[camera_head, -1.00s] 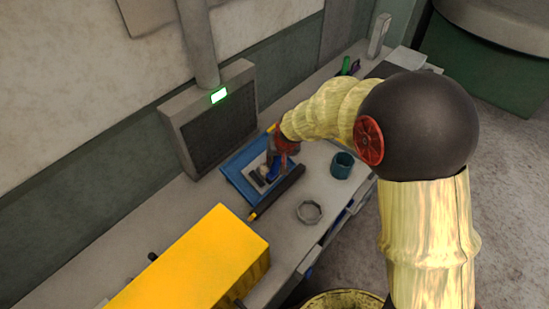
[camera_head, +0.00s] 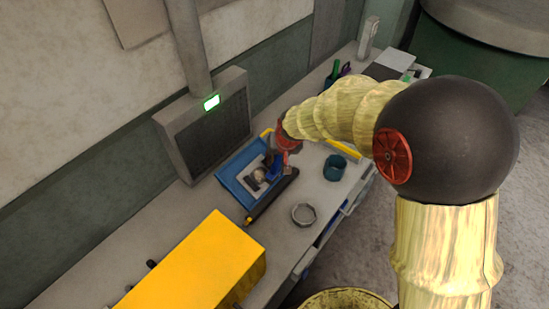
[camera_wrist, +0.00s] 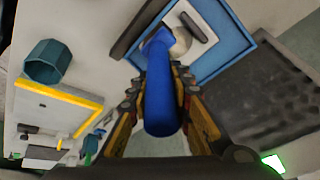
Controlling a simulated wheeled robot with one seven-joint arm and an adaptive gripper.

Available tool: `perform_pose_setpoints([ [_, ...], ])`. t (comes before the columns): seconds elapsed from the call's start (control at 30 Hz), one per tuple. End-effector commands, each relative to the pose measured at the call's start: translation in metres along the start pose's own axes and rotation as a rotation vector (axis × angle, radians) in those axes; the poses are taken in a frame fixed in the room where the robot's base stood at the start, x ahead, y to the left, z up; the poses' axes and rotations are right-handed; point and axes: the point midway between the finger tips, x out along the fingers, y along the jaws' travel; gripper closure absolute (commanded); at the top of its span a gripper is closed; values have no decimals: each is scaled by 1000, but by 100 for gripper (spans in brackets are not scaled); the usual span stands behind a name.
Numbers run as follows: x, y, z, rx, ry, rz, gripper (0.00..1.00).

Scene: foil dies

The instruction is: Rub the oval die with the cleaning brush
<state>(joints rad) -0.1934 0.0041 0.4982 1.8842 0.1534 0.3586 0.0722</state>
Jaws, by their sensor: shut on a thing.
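My gripper (camera_wrist: 160,82) is shut on the blue handle of the cleaning brush (camera_wrist: 161,100). The brush also shows as a small blue shape in the head view (camera_head: 272,167), below my gripper (camera_head: 284,157). A blue tray (camera_head: 229,184) holds a pale plate with small pieces on it. The tray's rim also shows in the wrist view (camera_wrist: 232,30). The brush's far end is over the tray, close to a pale rounded piece (camera_wrist: 181,42), perhaps the oval die. The handle partly hides this piece. I cannot tell whether the bristles touch it.
A black rod (camera_head: 270,198) lies along the tray's near side. A teal cup (camera_head: 335,167) and a grey ring (camera_head: 303,214) stand to the right. A yellow box (camera_head: 200,265) is in front, and a grey panel unit (camera_head: 210,130) stands behind the tray.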

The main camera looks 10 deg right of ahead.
Motion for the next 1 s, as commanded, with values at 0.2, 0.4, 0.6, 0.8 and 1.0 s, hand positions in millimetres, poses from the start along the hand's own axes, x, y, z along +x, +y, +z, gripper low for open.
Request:
perform_pose_setpoints([
  [0.2, -3, 0, -1, 0, 1, 0, 100],
  [0.4, -19, 4, -2, 0, 4, 0, 100],
  [0.6, -30, 6, -1, 0, 1, 0, 100],
  [0.8, -29, 6, -1, 0, 1, 0, 100],
  [1.0, -29, 6, -1, 0, 1, 0, 100],
])
